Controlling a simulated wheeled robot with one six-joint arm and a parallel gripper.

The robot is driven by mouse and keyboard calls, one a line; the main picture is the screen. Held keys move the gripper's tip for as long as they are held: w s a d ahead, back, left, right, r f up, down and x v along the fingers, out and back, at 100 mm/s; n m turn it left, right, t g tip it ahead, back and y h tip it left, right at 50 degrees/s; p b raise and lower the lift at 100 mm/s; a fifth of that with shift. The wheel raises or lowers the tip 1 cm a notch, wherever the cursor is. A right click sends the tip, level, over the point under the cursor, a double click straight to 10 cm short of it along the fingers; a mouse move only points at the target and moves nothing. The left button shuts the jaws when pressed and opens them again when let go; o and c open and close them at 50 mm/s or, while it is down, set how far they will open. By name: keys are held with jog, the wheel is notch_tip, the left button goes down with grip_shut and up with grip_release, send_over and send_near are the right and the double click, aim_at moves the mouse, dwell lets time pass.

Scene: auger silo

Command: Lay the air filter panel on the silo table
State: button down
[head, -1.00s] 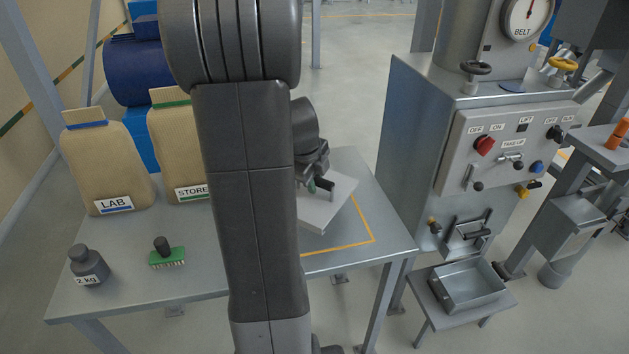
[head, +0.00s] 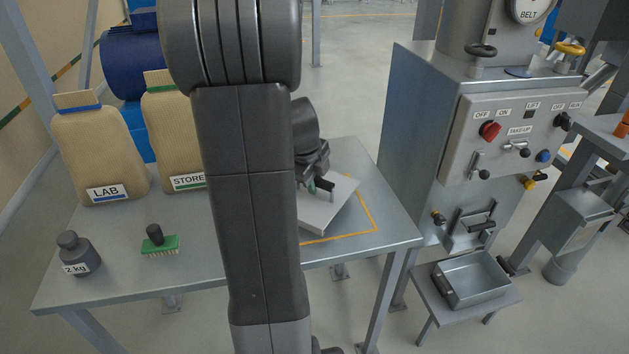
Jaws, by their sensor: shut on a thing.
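The air filter panel (head: 325,210) is a flat, light grey slab in the head view, over the right part of the silo table (head: 130,285). It sits turned at an angle to the orange outline (head: 374,222) marked on the table top and overlaps it. I cannot tell whether its underside touches the table. My gripper (head: 318,188) is shut on the panel's upper edge. My arm hides the left part of the panel and the middle of the table.
A LAB sack (head: 100,155), a STORE sack (head: 172,135), a 2 kg weight (head: 80,255) and a green brush (head: 160,243) stand on the table's left. A machine cabinet (head: 425,130) stands to the right, with a metal tray (head: 470,280) on a low stand.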

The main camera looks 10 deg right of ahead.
jog(key=shift+f+b, duration=1)
jog(key=shift+b, duration=0.2)
jog(key=c, duration=1.2)
grip_release()
jog(key=shift+o, duration=0.2)
jog(key=p+v, duration=0.1)
jog(key=v, duration=1.3)
jog(key=shift+f, duration=0.2)
jog(key=b+x, duration=0.1)
jog(key=x, duration=1.2)
jog(key=shift+d+f, duration=0.1)
jog(key=shift+f, duration=0.3)
jog(key=shift+w+r+p, duration=0.1)
jog(key=shift+r+p, duration=0.3)
